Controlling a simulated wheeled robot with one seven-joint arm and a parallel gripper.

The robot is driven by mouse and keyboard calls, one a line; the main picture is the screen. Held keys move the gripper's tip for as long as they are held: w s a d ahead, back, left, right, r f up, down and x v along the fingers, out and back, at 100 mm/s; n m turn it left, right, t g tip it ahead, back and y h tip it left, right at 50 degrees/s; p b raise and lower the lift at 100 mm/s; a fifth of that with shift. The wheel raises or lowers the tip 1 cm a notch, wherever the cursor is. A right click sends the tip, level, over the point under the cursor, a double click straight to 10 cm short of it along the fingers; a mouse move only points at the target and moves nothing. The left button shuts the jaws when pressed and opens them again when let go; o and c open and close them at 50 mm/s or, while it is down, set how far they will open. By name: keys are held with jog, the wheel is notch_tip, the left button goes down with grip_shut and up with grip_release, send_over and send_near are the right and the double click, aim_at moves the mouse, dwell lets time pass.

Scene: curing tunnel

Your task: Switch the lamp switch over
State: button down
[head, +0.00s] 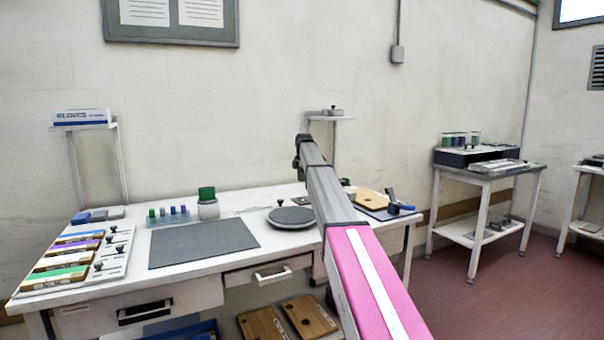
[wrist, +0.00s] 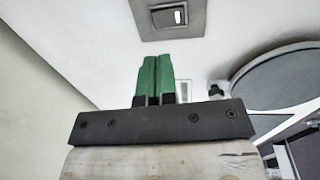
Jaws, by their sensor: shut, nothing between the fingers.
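My gripper (wrist: 157,75) has green fingers that are shut together and empty. Their tips are just below the plate in the picture, and a gap seems to separate them from the rocker. In the head view my arm's far end is over the back of the workbench (head: 215,262), and it mostly hides my gripper.
A round grey disc (head: 291,217) stands on the bench; it also shows at the wrist view's right. A small shelf (head: 335,118) stands behind my arm.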

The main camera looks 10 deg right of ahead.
aim_at(301, 198)
jog(key=f, duration=0.5)
jog(key=w+f, duration=0.1)
jog(key=f, duration=0.2)
jog(key=shift+a+f, duration=0.2)
jog(key=shift+f, duration=0.05)
